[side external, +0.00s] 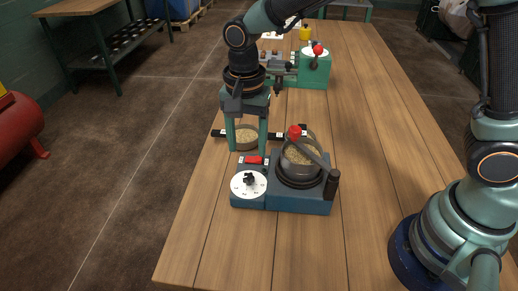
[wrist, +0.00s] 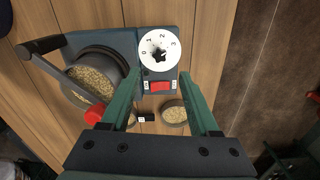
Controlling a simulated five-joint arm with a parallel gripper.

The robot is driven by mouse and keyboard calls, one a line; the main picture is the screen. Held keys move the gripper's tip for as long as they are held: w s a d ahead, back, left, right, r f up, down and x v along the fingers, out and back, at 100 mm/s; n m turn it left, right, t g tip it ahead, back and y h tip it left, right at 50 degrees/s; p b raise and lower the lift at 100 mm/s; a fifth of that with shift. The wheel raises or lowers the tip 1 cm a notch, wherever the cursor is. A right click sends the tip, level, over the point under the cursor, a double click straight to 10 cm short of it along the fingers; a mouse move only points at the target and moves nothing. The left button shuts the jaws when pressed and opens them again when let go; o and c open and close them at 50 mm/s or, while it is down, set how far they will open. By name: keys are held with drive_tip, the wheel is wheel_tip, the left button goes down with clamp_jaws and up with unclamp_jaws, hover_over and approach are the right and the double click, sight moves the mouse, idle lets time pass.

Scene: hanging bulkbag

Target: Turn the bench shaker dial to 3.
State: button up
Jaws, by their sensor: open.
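The bench shaker (side external: 285,203) is a blue-teal box on the wooden bench. Its white dial (side external: 240,189) has a black knob (side external: 249,179) in the middle and sits at the front left. In the wrist view the dial (wrist: 148,62) reads 0, 1, 2, 3 around its edge, and the black knob (wrist: 159,54) is at its centre; I cannot tell which number it points to. My gripper (side external: 247,149) points down, open and empty, behind the dial and above the bench. In the wrist view the gripper's fingers (wrist: 160,77) spread either side of the red switch, apart from the dial.
A red switch (wrist: 160,86) sits beside the dial. A grain-filled pan (side external: 300,158) with a red-knobbed lever (side external: 295,131) is on the shaker. A small grain dish (wrist: 174,114) stands behind it. A green machine (side external: 314,69) is farther back. The right bench is clear.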

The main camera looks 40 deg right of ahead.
wheel_tip(320, 180, up, 4)
drive_tip(key=shift+f, duration=0.1)
idle(0.4)
drive_tip(key=s+d+r+n+t, duration=0.1)
drive_tip(key=d+r, duration=0.1)
drive_tip(key=d, duration=0.1)
drive_tip(key=s+d+r+n+t, duration=0.1)
drive_tip(key=d+r+n, duration=0.1)
drive_tip(key=d, duration=0.2)
drive_tip(key=s+d+r+n, duration=0.1)
drive_tip(key=d+r, duration=0.1)
drive_tip(key=d, duration=0.1)
drive_tip(key=shift+d+r+n+t+y, duration=0.2)
drive_tip(key=shift+n+t+y, duration=0.1)
drive_tip(key=shift+n+t, duration=0.1)
drive_tip(key=s+d+n+t, duration=0.2)
drive_tip(key=s+d+n, duration=0.3)
drive_tip(key=d, duration=0.3)
drive_tip(key=shift+s+r+n+t, duration=0.2)
drive_tip(key=shift+r+n+t, duration=0.1)
drive_tip(key=shift+r+t, duration=0.15)
